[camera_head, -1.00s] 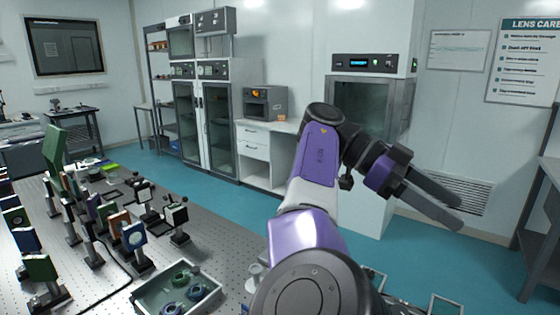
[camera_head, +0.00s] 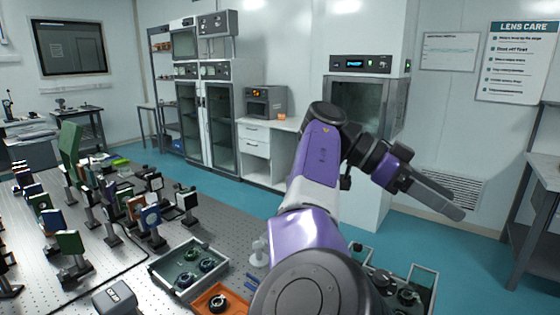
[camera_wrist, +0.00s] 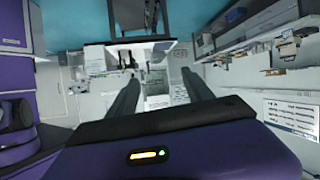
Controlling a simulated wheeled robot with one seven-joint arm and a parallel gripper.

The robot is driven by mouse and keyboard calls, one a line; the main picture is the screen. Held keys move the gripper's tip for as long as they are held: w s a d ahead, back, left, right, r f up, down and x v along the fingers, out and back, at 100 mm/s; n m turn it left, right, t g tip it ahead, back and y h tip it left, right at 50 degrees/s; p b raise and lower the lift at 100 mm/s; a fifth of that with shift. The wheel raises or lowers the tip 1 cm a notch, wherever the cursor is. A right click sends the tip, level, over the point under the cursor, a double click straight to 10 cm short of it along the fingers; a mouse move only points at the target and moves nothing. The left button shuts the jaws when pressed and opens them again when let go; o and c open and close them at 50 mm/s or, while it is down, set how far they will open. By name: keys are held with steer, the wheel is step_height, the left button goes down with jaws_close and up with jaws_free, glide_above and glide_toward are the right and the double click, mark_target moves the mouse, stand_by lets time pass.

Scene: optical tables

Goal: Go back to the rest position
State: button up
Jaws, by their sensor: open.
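My gripper (camera_head: 436,193) is held out in the air at the right of the head view, above the floor and clear of the optical table (camera_head: 225,228). Its two fingers point to the right and slightly down, and they overlap in this view. In the wrist view my gripper (camera_wrist: 162,90) shows two dark fingers spread apart, with nothing between them. The purple arm is bent, rising from the bottom middle of the head view.
A grey tray (camera_head: 160,283) with dark ringed parts and an orange tray (camera_head: 236,308) sit on the table. Several upright optic mounts (camera_head: 152,216) stand at left. A bench (camera_head: 530,215) stands at far right. Blue floor (camera_head: 440,245) is free below my gripper.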

steer(key=w+d+f+n+t+h+b, duration=0.1)
steer(key=w+d+f+n+t, duration=1.1)
steer(key=f+t, duration=0.3)
steer(key=s+a+f+n+t+y, duration=0.2)
steer(key=s+f+n+t, duration=0.1)
steer(key=s+a+f+n+t+y+b, duration=0.1)
steer(key=s+a+f+n+t+y, duration=0.1)
steer(key=s+a+f+n+t, duration=0.1)
steer(key=s+a+f+n+t+y+b, duration=0.1)
steer(key=s+a+f+n+t+y, duration=0.1)
steer(key=s+f+n+t+y, duration=0.1)
steer(key=shift+s+a+f+n, duration=0.1)
steer(key=shift+s+a+n, duration=0.1)
steer(key=shift+s+n, duration=0.3)
steer(key=shift+s+a+f+n, duration=0.15)
steer(key=shift+s+n, duration=0.25)
steer(key=shift+s, duration=0.2)
steer(key=s+a+f+g+y+b, duration=0.1)
steer(key=s+a+f, duration=0.3)
steer(key=s, duration=1)
steer(key=s+a+f+g+y+b, duration=0.1)
steer(key=s+a+f+y, duration=0.2)
steer(key=s, duration=1.1)
steer(key=s+a+f+m+g+y+b, duration=0.1)
steer(key=s+a+f, duration=0.3)
steer(key=s, duration=1.1)
steer(key=shift+a+f+g+y+b, duration=0.3)
steer(key=shift+a+f+y+b, duration=0.1)
steer(key=shift+a+y, duration=0.1)
